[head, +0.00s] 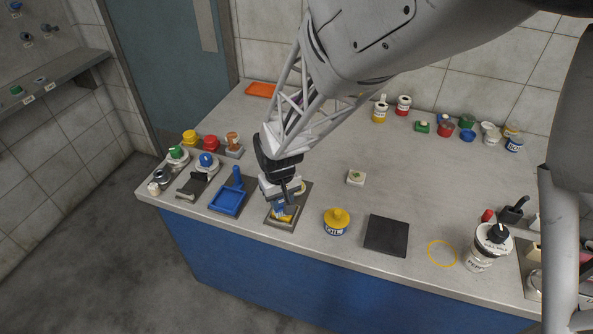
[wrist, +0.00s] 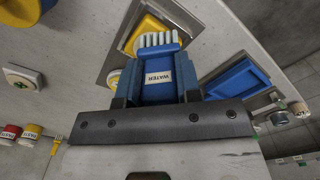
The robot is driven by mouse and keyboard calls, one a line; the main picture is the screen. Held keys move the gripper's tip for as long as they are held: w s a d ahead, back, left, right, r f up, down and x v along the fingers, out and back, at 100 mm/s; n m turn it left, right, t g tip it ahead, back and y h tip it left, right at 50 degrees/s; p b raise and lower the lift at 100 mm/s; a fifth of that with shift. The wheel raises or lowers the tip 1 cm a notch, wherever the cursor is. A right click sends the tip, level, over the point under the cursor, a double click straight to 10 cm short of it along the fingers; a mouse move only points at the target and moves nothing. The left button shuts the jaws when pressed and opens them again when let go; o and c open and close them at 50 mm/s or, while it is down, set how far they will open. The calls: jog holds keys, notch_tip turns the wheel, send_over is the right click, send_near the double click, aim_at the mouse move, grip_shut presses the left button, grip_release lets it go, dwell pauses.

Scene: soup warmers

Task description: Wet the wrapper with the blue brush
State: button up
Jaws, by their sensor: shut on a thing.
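My gripper (head: 282,196) is shut on the blue brush (wrist: 158,70), which has a WATER label and white bristles. The brush (head: 278,208) is low over a grey plate (head: 279,224) near the counter's front edge. A yellow piece (head: 288,217), which looks like the wrapper, lies on that plate. In the wrist view the bristles overlap the yellow piece (wrist: 150,27); I cannot tell whether they touch it. The gripper and brush hide part of the plate in the head view.
A blue tray (head: 226,202) is just left of the plate. A yellow-lidded OIL pot (head: 337,221) and a dark square mat (head: 386,236) are to its right. The middle of the counter is mostly clear.

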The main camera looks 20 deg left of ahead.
jog(key=shift+s, duration=0.35)
jog(key=shift+w+d, duration=0.1)
jog(key=shift+w, duration=1.95)
notch_tip(320, 180, up, 8)
jog(key=shift+d+f, duration=0.1)
jog(key=shift+f, duration=0.05)
